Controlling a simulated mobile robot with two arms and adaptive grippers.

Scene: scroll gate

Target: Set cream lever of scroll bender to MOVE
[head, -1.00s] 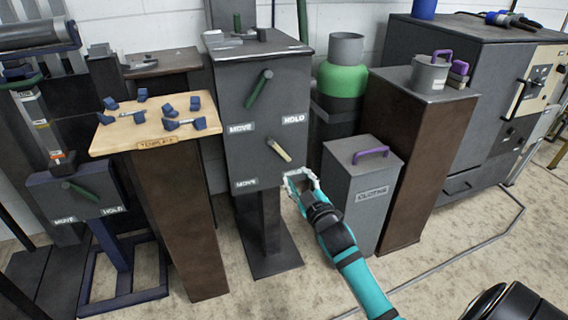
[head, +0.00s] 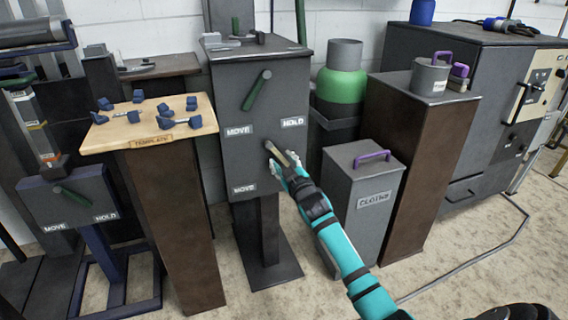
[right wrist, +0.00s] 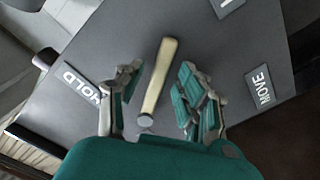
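The cream lever (head: 275,150) is on the front of the grey scroll bender box (head: 265,97), below a green lever (head: 257,90). It slants down to the right from its pivot in the head view. My right gripper (head: 288,164) is at the lever's lower end and partly hides it. In the right wrist view the cream lever (right wrist: 158,80) lies between the two spread fingers of the right gripper (right wrist: 160,88), with gaps on both sides. A MOVE label (head: 244,189) is low on the box and a HOLD label (head: 292,122) at upper right. My left gripper is out of view.
A wooden template board (head: 150,140) with blue pieces stands left. A grey box marked CLOTHS (head: 374,199) with a purple handle stands close to the right of my arm. A second lever box (head: 70,200) with a green lever is at far left.

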